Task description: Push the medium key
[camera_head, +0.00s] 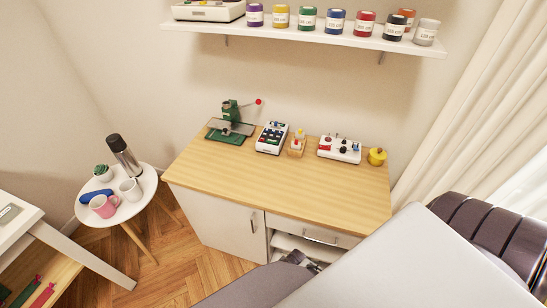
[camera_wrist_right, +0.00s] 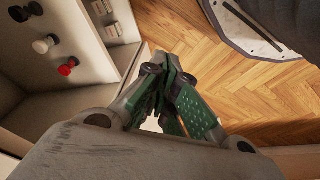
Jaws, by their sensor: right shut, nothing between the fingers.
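I cannot tell which part is the medium key. A white device with a dark keypad (camera_head: 271,138) stands on the wooden table (camera_head: 255,185) in the head view. In the right wrist view, a black knob (camera_wrist_right: 25,11), a white knob (camera_wrist_right: 45,44) and a red knob (camera_wrist_right: 69,66) stick out from a pale panel at the upper left. My right gripper (camera_wrist_right: 172,72), with green fingers, is shut and empty, to the right of these knobs and apart from them. In the head view my right arm partly hides the table's lower front.
On the table stand a green press (camera_head: 231,112), a small wooden stand with bottles (camera_head: 297,145), a white box with knobs (camera_head: 340,149) and a yellow pot (camera_head: 377,156). A round side table (camera_head: 143,184) holds mugs and a flask. The tabletop's front is clear.

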